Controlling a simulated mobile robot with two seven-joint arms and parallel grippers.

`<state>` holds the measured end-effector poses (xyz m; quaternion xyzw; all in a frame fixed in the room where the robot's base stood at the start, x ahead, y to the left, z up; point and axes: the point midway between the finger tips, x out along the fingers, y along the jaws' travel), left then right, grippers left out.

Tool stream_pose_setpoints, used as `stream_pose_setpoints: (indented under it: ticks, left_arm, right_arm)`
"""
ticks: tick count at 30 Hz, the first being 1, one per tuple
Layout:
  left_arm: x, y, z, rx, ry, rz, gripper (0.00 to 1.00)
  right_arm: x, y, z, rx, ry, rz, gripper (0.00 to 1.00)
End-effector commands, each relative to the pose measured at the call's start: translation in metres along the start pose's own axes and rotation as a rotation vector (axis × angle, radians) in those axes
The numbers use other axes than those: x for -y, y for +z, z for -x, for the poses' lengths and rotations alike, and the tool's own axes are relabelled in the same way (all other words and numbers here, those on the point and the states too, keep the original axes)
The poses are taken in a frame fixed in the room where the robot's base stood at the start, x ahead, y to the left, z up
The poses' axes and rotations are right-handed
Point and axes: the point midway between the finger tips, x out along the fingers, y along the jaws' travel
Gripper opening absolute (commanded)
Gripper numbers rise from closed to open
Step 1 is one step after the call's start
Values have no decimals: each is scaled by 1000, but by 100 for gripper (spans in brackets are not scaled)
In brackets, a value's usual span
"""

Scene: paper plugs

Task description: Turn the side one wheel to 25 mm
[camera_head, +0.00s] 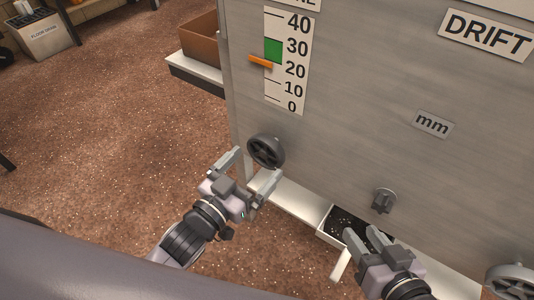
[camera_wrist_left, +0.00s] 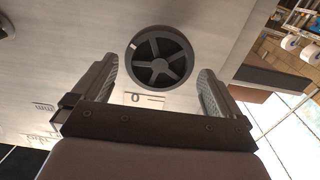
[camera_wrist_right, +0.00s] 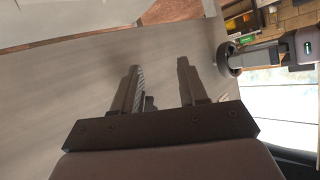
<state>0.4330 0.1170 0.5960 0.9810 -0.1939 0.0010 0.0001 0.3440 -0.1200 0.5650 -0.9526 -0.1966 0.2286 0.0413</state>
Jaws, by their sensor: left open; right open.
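The side one wheel (camera_head: 266,151) is a dark spoked handwheel on the grey panel, below a scale (camera_head: 287,75) marked 0 to 40. An orange pointer (camera_head: 261,62) stands a little above 20, near the lower edge of a green band (camera_head: 273,49). My left gripper (camera_head: 250,167) is open just in front of the wheel. In the left wrist view the wheel (camera_wrist_left: 159,58) sits between and beyond the open fingertips (camera_wrist_left: 158,68); I see no contact. My right gripper (camera_head: 363,236) is open and empty near the panel's lower part, below a dark knob (camera_head: 383,200).
A white-edged tray (camera_head: 325,232) with dark contents lies beside my right gripper. Another handwheel (camera_head: 511,281) is at the lower right. An "mm" label (camera_head: 432,124) and a DRIFT sign (camera_head: 486,35) are on the panel. A brown bin (camera_head: 201,39) stands behind left.

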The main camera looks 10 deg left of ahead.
Motion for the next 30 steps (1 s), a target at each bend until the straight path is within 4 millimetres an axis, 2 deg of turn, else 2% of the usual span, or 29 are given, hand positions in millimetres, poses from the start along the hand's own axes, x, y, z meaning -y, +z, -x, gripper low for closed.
stream_pose_setpoints:
  ticks: [6, 12, 24, 26, 27, 30]
  left_arm:
    - [0, 1, -30, -1, 0, 0, 100]
    - [0, 1, -47, 1, -1, 0, 100]
    - [0, 0, -52, 2, -1, 1, 100]
    - [0, 1, -52, 2, -1, 1, 80]
    - [0, 1, -52, 2, -1, 1, 67]
    - [0, 0, -52, 2, -1, 1, 67]
  right_arm:
    - [4, 2, -6, -11, -25, -27, 43]
    - [7, 3, -8, -16, -42, -46, 43]
    - [8, 3, -8, -16, -49, -54, 43]
    - [8, 3, -8, -16, -49, -54, 43]
    - [8, 3, -8, -16, -49, -53, 43]
    - [8, 2, -8, -16, -49, -53, 43]
